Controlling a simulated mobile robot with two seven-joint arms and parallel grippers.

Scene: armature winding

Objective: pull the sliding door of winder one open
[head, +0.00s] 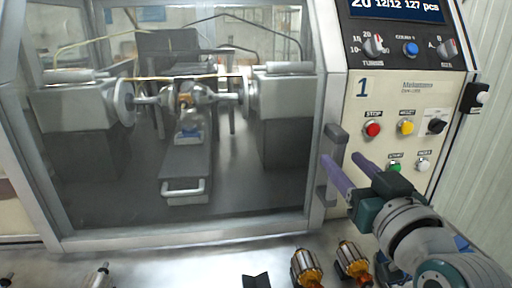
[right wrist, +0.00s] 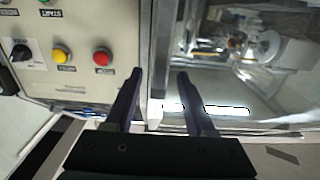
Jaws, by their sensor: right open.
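The sliding door (head: 200,150) of winder one is a glass panel in a pale metal frame. It is closed over the winding area, with its right edge by the control panel. A dark grey upright handle (head: 335,137) sits on that edge. My right gripper (head: 341,157) has purple fingers, open and apart, in front of the handle's height. In the head view one finger overlaps the handle and the other is to its right. The right wrist view shows the open fingers (right wrist: 158,75) over the door's edge; contact cannot be told. My left gripper is out of view.
The control panel (head: 395,100) marked 1, with red, yellow and green buttons, stands right of the door. Several copper-wound armatures (head: 306,268) lie on the metal bench (head: 190,265) below. Through the glass, an armature (head: 188,98) sits between two winder heads.

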